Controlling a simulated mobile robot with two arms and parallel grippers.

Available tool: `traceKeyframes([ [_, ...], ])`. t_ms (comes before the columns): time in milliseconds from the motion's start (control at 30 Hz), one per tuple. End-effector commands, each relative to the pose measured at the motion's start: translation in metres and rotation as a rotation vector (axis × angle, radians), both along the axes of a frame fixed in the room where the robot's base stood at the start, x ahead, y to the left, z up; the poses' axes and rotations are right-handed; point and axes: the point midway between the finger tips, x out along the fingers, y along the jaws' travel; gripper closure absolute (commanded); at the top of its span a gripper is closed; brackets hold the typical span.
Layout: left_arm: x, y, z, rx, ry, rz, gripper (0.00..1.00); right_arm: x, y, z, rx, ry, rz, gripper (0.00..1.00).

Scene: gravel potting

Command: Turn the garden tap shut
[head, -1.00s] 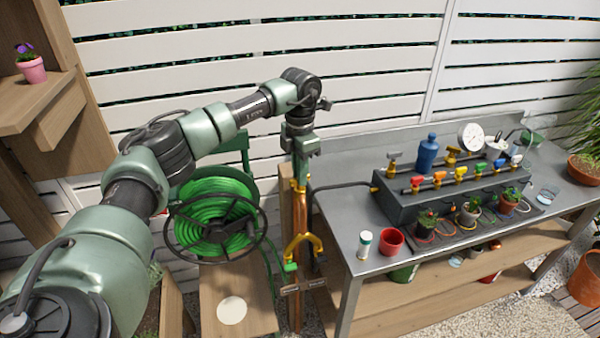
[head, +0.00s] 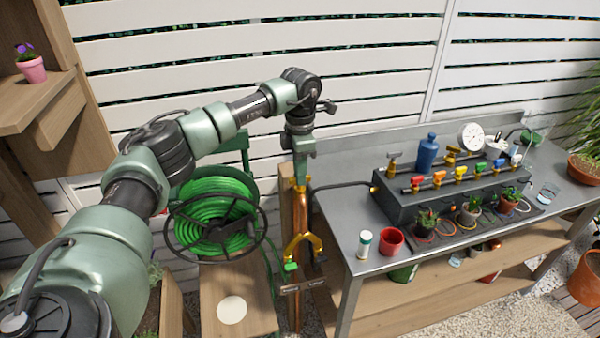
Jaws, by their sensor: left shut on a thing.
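The garden tap (head: 301,188) is a brass fitting at the top of a copper standpipe (head: 301,215), which stands against a wooden post left of the metal bench. My left gripper (head: 301,178) points straight down over it and is shut on the tap's top, where the handle is mostly hidden by the fingers. A yellow two-way splitter (head: 304,243) sits lower on the pipe, with a green connector (head: 290,267) on its left leg. My right gripper is out of view.
A green hose reel (head: 215,215) stands just left of the pipe. A black hose (head: 345,186) runs from the tap area to the bench manifold (head: 440,195). A red cup (head: 391,240) and a white bottle (head: 364,243) stand near the bench's front left corner.

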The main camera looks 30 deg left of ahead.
Motion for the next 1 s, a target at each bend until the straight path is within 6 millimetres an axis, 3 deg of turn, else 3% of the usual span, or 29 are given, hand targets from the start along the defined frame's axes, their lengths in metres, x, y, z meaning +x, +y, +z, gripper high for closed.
traceKeyframes([
  [33,0.001,0.0,0.002,0.0,-0.006,-0.002,0.86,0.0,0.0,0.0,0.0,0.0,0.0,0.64],
  [100,0.001,0.0,0.002,-0.001,-0.006,-0.001,0.66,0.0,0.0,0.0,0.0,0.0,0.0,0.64],
  [467,0.001,0.0,0.003,0.0,-0.003,0.0,0.66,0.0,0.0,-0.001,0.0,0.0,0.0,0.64],
  [1000,0.001,0.0,0.076,-0.001,-0.004,-0.001,0.66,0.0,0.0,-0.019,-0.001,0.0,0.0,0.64],
])
